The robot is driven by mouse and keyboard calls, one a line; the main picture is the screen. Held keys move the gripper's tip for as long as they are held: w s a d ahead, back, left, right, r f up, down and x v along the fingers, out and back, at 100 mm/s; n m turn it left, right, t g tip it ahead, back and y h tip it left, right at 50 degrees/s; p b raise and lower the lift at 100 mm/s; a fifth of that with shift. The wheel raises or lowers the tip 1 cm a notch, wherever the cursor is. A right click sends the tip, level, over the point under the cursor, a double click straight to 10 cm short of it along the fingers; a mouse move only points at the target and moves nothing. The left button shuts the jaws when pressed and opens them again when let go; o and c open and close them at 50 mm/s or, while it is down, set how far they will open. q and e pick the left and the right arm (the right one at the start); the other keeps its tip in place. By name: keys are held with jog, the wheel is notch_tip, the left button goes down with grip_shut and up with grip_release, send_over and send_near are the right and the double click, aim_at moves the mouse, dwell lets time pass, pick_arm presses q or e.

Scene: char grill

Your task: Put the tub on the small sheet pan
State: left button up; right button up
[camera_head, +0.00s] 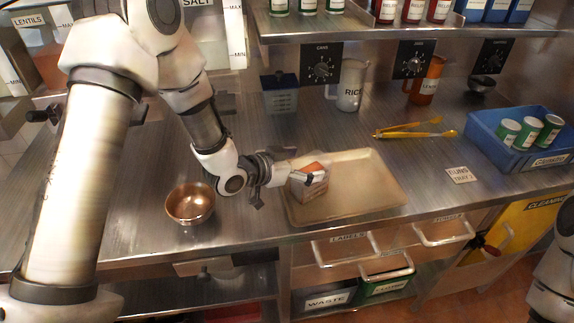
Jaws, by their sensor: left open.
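The small sheet pan (352,198) is a shallow tan tray lying flat on the steel counter. A small boxy tub with an orange top and pale sides (313,188) is at the pan's left end, over its surface. Whether its base rests fully on the pan is hard to tell. My left gripper (301,168) comes in from the left and is open at the tub, with a fingertip in front of its upper part. The gripper hides part of the tub. My right arm shows only at the right edge, with its gripper out of view.
A copper bowl (190,203) stands left of the pan. Yellow tongs (416,132) lie behind it, near a clear pitcher (350,87) and a grey container (280,97). A blue crate (484,139) with cans is at the right. A label card (461,175) lies between.

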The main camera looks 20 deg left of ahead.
pick_arm(q)
jog(key=v, duration=1)
jog(key=shift+b, duration=0.35)
jog(key=shift+a, duration=0.1)
